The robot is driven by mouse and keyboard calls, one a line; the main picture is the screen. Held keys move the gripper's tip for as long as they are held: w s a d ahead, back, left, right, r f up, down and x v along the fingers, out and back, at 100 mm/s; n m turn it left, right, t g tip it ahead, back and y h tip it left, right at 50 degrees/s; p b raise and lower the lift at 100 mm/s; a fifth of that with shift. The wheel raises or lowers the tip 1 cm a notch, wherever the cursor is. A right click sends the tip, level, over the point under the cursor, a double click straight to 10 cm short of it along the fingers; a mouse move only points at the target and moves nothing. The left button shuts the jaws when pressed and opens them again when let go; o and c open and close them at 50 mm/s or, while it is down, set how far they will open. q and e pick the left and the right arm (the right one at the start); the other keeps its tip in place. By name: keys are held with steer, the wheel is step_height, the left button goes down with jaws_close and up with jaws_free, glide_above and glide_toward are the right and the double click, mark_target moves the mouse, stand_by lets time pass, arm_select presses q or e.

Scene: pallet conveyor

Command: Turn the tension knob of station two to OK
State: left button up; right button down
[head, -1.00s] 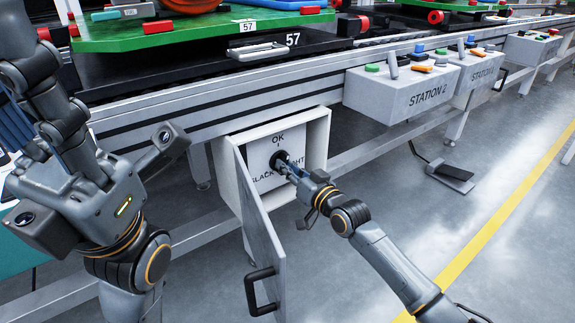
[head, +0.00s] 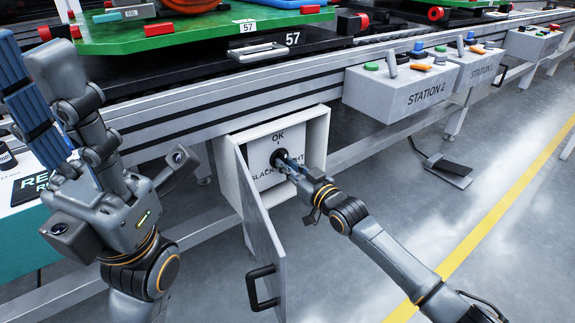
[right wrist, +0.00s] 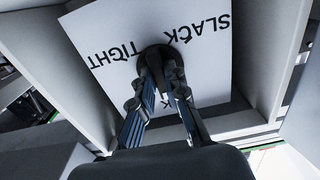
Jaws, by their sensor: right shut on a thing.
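The tension knob (head: 276,157) is a dark round knob on a white panel (head: 262,172) inside an open cabinet (head: 321,135) under the conveyor. The panel reads OK above the knob, SLACK at left and TIGHT at right, partly covered. My right gripper (head: 285,163) is shut on the knob. In the right wrist view the fingers (right wrist: 158,75) close around the knob (right wrist: 153,54), and the panel appears upside down. The knob's pointer is hidden. My left gripper (head: 30,95) is raised at the far left, away from the cabinet; its opening is unclear.
The cabinet door (head: 262,235) hangs open toward me, with a black handle (head: 262,288). The STATION 2 control box (head: 405,92) is at upper right. A foot pedal (head: 445,170) lies on the floor. A green pallet (head: 120,38) sits on the conveyor above.

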steer(key=c, duration=1.4)
jaws_free()
steer(key=shift+o, duration=0.2)
steer(key=v, duration=1.2)
